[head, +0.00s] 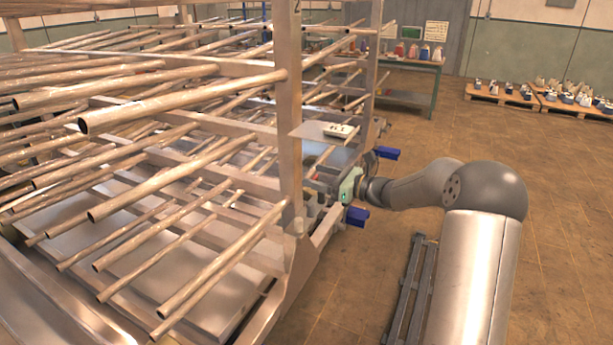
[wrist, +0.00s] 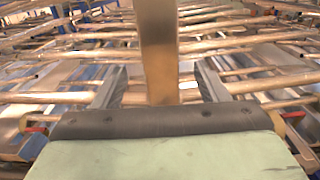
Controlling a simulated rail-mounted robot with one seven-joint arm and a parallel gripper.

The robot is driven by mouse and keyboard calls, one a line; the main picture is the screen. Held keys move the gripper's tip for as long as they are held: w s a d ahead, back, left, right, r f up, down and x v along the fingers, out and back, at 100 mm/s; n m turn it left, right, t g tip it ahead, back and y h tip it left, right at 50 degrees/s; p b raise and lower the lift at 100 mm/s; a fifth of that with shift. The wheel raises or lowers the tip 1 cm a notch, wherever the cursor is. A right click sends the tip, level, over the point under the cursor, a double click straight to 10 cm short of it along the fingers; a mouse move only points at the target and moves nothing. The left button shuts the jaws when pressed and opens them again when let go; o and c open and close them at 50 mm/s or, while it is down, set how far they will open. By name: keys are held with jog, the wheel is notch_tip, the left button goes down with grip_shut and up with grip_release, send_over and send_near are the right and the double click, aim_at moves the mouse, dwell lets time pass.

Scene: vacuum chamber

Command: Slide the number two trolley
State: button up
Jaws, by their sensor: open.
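The trolley is a metal rack with an upright post (head: 290,120) and many rods (head: 150,105) sticking out sideways; a small mark that looks like a 2 shows at the post's top. My gripper (head: 318,196) is low beside this post, its pale green body to the right of it. In the wrist view my gripper (wrist: 158,88) is open, with one finger on each side of an upright post (wrist: 158,50). The fingers look apart from the post. I cannot tell how deep the post sits between them. The palm hides the post's lower part.
Blue end pieces (head: 357,216) stick out at the rack's right side. A dark rail (head: 413,290) lies on the floor. A green bench (head: 410,100) with bottles stands behind, and loaded pallets (head: 500,95) stand at the back right. The brown floor on the right is largely clear.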

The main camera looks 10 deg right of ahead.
jog(key=b+v, duration=0.1)
jog(key=v, duration=1.2)
jog(key=shift+b, duration=0.4)
jog(key=s+a+f+n+g+h, duration=0.3)
jog(key=s+a+n+g, duration=0.25)
jog(key=s+a, duration=0.3)
jog(key=s+a+f+n+g+h, duration=0.2)
jog(key=s+a+n+g, duration=0.2)
jog(key=s+a+n, duration=0.4)
jog(key=s+f+n+h, duration=0.2)
jog(key=s+n+h, duration=0.2)
jog(key=s, duration=0.5)
jog(key=s+f+n+g+h, duration=0.1)
jog(key=s+f+n+h, duration=0.2)
jog(key=s+n+h, duration=0.2)
jog(key=s+d+n, duration=0.1)
jog(key=s+n, duration=0.2)
jog(key=s, duration=0.1)
jog(key=shift+s, duration=0.15)
jog(key=shift+f, duration=0.1)
